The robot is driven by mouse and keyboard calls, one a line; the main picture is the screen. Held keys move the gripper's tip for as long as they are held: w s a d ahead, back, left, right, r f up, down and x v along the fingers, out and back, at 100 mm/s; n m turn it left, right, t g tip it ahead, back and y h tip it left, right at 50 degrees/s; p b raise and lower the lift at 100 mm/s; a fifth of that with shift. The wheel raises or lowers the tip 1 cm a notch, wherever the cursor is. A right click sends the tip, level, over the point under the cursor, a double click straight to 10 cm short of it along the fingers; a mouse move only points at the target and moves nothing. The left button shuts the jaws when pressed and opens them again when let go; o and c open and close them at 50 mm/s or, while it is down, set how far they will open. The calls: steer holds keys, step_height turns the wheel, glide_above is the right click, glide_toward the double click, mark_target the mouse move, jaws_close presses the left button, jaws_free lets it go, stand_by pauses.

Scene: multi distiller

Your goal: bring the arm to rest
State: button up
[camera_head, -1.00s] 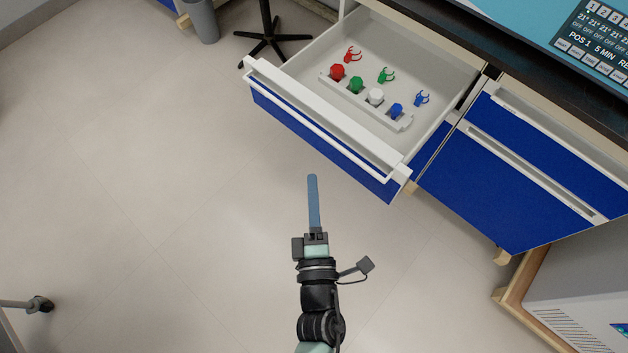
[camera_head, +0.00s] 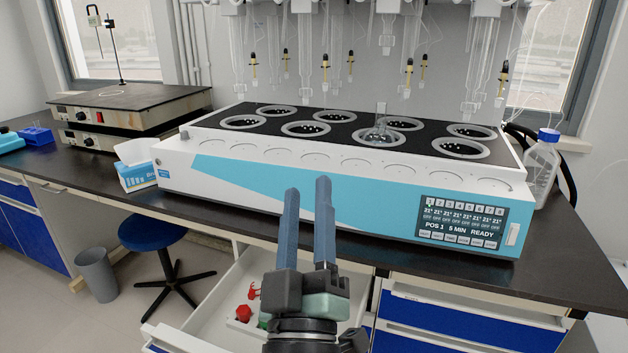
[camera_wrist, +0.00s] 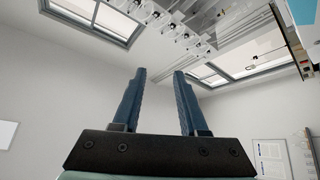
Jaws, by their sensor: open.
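My gripper (camera_head: 307,188) is in the lower middle of the head view, with its two blue fingers pointing up in front of the distiller. The fingers stand apart with nothing between them. In the wrist view my gripper (camera_wrist: 160,78) also shows two spread, empty fingers, aimed up toward the ceiling and the glassware. The arm below the gripper covers part of the open drawer (camera_head: 205,310) in the head view.
The multi distiller (camera_head: 350,180) stands on the dark bench, with a flask (camera_head: 380,122) in one well and glassware hanging above. The drawer holds a red stopper (camera_head: 243,313) and a red clip (camera_head: 254,291). A blue stool (camera_head: 152,232) and grey bin (camera_head: 97,273) stand left.

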steer(key=s+r+m+t, duration=0.2)
steer(key=s+r+m, duration=0.3)
steer(key=r, duration=0.6)
steer(key=s+r+m+t, duration=0.1)
steer(key=s+r+m, duration=0.1)
steer(key=s+r, duration=0.65)
step_height(320, 180, up, 24)
steer(key=w+p, duration=0.2)
steer(key=p, duration=1.9)
steer(key=shift+d+r+p, duration=0.2)
steer(key=shift+d+p, duration=0.1)
steer(key=shift+d, duration=0.05)
steer(key=shift+f, duration=0.1)
